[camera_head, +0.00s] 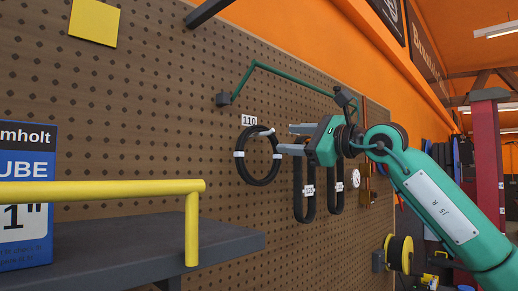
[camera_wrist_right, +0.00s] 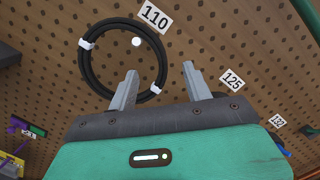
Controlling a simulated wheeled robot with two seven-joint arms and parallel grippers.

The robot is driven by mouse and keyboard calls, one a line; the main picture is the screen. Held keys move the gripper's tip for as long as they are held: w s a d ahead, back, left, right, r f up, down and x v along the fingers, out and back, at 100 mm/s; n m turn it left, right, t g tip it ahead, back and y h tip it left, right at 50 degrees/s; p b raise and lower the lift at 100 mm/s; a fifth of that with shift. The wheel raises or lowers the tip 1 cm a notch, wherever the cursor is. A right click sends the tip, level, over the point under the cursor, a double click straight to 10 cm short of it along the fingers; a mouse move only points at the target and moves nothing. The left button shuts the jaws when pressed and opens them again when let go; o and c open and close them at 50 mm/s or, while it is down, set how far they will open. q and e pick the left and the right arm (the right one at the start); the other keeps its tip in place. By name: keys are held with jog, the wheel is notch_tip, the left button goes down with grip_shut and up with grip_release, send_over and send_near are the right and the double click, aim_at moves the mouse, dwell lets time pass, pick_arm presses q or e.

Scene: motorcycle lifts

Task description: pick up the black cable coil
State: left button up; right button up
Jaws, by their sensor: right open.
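The black cable coil (camera_head: 261,182) is a round ring with white ties, hanging on the brown pegboard beside the label 110. It also shows at the upper left of the right wrist view (camera_wrist_right: 86,67), with a round white peg end inside its upper part. My right gripper (camera_head: 284,138) is open and empty, just right of the coil, its fingers pointing left. In the wrist view the fingers (camera_wrist_right: 160,69) lie either side of the ring's right edge, the left one overlapping the ring's lower right. I cannot tell whether they touch it. My left gripper is out of view.
Two long black loops (camera_head: 308,205) hang right of the coil, below my right gripper. A grey shelf (camera_head: 150,245) with a yellow rail (camera_head: 110,190) and a blue box (camera_head: 25,240) stands at left. A yellow reel (camera_head: 400,253) is at lower right. Pegboard below the coil is bare.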

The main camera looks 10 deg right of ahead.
aim_at(272, 137)
jog(key=shift+w+a+r, duration=0.1)
jog(key=shift+w+a, duration=0.4)
jog(key=shift+w, duration=0.05)
jog(key=shift+w+a+r+p, duration=0.25)
jog(key=shift+w+a+p, duration=0.15)
jog(key=shift+p, duration=0.35)
jog(key=p+x, duration=0.2)
jog(key=x, duration=0.1)
jog(key=shift+a+r, duration=0.1)
jog(key=shift+a, duration=0.3)
jog(key=shift+w+a, duration=0.2)
jog(key=shift+w, duration=0.05)
jog(key=shift+d, duration=0.15)
jog(key=c, duration=0.5)
grip_shut()
